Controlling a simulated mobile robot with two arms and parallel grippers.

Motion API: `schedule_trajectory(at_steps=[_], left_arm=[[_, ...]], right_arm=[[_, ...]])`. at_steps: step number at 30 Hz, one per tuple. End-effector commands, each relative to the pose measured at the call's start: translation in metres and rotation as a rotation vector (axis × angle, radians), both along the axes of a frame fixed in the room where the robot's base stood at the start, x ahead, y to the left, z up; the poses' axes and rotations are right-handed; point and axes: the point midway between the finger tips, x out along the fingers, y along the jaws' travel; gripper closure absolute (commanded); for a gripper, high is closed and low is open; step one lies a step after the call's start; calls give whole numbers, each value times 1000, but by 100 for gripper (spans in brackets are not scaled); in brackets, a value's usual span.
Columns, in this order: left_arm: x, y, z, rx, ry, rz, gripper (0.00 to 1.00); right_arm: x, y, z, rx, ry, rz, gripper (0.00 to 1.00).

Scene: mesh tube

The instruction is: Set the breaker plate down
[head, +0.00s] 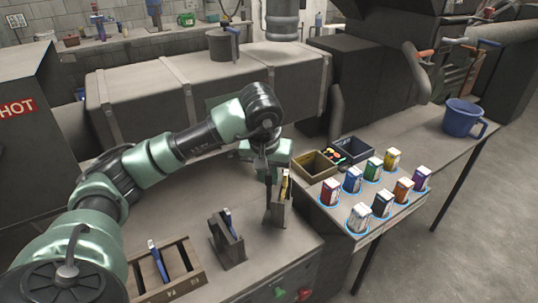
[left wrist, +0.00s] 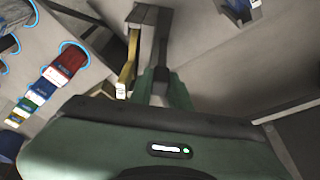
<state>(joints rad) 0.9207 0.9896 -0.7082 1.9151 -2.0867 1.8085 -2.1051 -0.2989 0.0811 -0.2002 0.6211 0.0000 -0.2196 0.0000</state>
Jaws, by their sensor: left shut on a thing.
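My left gripper (head: 272,168) points down over the bench, just above a grey upright holder (head: 279,212) with a yellow strip (head: 285,187) in it. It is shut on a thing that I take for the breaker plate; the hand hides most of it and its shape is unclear. In the left wrist view, the gripper (left wrist: 162,85) has the yellow strip (left wrist: 131,62) beside it and the grey holder (left wrist: 150,15) beyond. I cannot tell whether the held thing touches the holder. My right gripper is not in view.
A second holder (head: 231,252) with a blue strip and a wooden rack (head: 184,262) stand to the left. Small bins (head: 314,166), several coloured cartons (head: 352,180) and a blue jug (head: 462,118) are to the right. Large grey machinery (head: 215,88) stands behind.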

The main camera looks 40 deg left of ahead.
Motion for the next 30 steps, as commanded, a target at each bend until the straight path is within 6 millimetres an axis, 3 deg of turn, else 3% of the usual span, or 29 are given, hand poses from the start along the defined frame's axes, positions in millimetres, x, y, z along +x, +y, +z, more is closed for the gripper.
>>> schedule_trajectory(at_steps=[16, 29, 30], left_arm=[[1, 0, -49, -1, -6, 1, 100], [2, 0, -56, -1, -8, 1, 100], [0, 0, -57, 0, -1, 0, 71]], right_arm=[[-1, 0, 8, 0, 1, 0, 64], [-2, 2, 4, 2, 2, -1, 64], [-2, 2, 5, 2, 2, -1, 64]])
